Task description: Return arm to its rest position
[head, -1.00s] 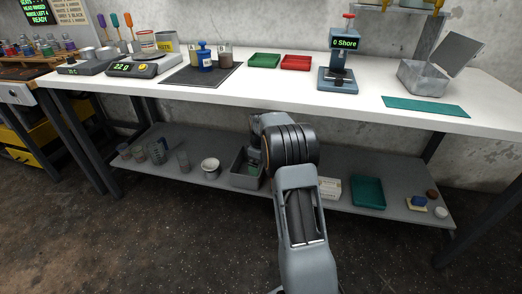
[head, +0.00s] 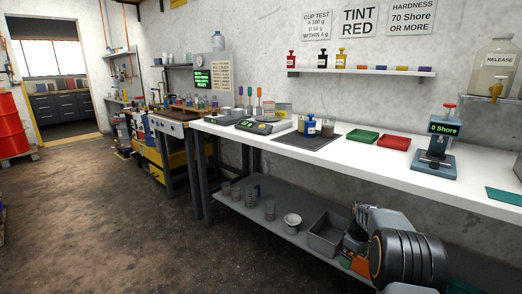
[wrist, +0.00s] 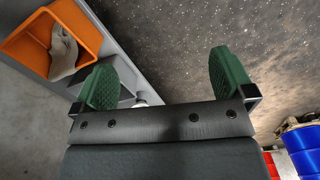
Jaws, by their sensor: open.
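My gripper (wrist: 164,75) shows in the wrist view with its two green ribbed fingers wide apart and nothing between them. In the head view my arm is at the lower right, in front of the lower shelf (head: 262,220). The gripper end there is mostly hidden behind the arm, so its exact place is unclear. In the wrist view an orange bin (wrist: 28,45) with a pale glove (wrist: 63,50) in it lies to the left of the fingers, partly behind the left one.
The white bench (head: 330,155) stands above the shelf, holding a green tray (head: 363,137), a red tray (head: 394,143) and a hardness tester (head: 436,155). A grey bin (head: 326,235) and a white pot (head: 292,221) are on the shelf. Open floor (head: 130,230) lies left. A blue drum (wrist: 305,150) shows lower right.

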